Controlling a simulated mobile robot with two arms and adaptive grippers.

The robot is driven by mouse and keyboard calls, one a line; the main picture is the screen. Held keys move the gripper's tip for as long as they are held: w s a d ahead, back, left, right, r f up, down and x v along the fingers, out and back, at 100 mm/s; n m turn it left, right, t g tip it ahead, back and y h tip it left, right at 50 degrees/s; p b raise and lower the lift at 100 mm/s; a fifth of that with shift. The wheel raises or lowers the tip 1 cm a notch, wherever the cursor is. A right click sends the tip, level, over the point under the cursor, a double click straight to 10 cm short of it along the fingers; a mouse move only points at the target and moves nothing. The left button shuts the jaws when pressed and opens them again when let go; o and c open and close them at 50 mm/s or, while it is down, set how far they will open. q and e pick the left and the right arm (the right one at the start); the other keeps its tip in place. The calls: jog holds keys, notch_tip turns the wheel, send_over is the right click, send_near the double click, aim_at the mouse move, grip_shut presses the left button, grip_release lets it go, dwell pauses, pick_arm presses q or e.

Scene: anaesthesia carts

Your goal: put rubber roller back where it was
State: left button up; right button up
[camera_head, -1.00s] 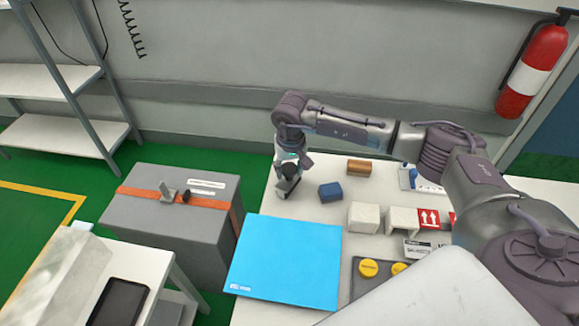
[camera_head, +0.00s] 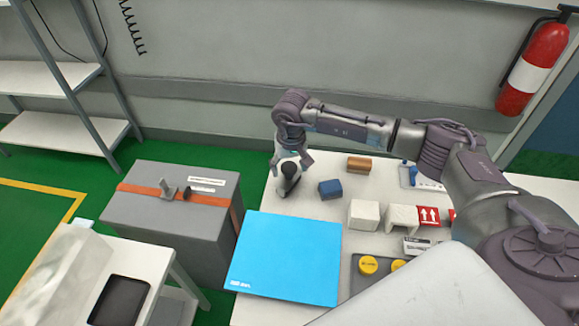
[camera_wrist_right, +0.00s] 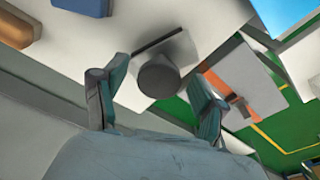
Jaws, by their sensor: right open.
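My right gripper (camera_head: 290,162) is open over the far left corner of the white table. In the wrist view its two fingers (camera_wrist_right: 157,100) stand wide apart. A dark grey round-ended piece (camera_wrist_right: 158,77), apparently the rubber roller, shows between and beyond the fingertips, with clear gaps on both sides. A thin black bar lies beside it on a pale surface. In the head view the dark piece (camera_head: 290,170) is just below the gripper and partly hidden by it. Whether it touches the gripper cannot be told. My left gripper is out of view.
A blue block (camera_head: 330,190) and a brown block (camera_head: 359,164) lie right of the gripper. White blocks (camera_head: 364,215) stand nearer. A bright blue mat (camera_head: 285,258) covers the table's near left. A grey case with an orange strap (camera_head: 165,210) stands left of the table.

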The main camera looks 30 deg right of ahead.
notch_tip(320, 180, up, 12)
jog(key=s+b, duration=0.1)
jog(key=b, duration=0.1)
jog(key=shift+s+a+f+b, duration=0.15)
jog(key=shift+a+f+b, duration=0.05)
jog(key=shift+b, duration=0.2)
jog(key=shift+f, duration=0.1)
